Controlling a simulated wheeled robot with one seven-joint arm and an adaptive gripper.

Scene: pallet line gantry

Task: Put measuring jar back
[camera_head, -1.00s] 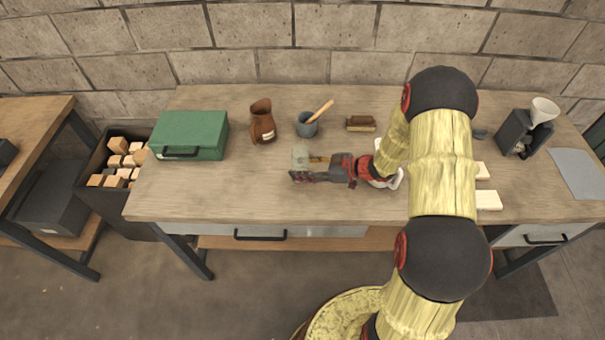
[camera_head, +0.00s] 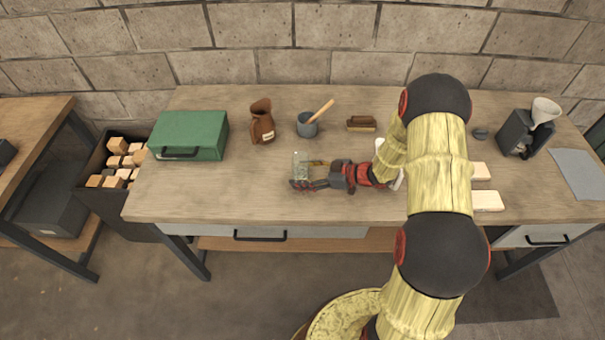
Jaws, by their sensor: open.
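The measuring jar (camera_head: 300,161) is a clear, faintly greenish glass vessel. It stands upright near the middle of the workbench (camera_head: 235,195), towards its front half. My gripper (camera_head: 308,174) reaches in from the right, low over the bench. It is open, with its fingers at the jar, one on the near side and one on the far side. The fingers hide the lower part of the jar. I cannot tell whether they touch the glass.
Behind the jar stand a brown pouch (camera_head: 262,122), a grey pot (camera_head: 307,125) with a wooden handle, and a brush (camera_head: 361,124). A green case (camera_head: 188,135) is at left. Pale blocks (camera_head: 487,201) and a black device with a funnel (camera_head: 520,132) are at right.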

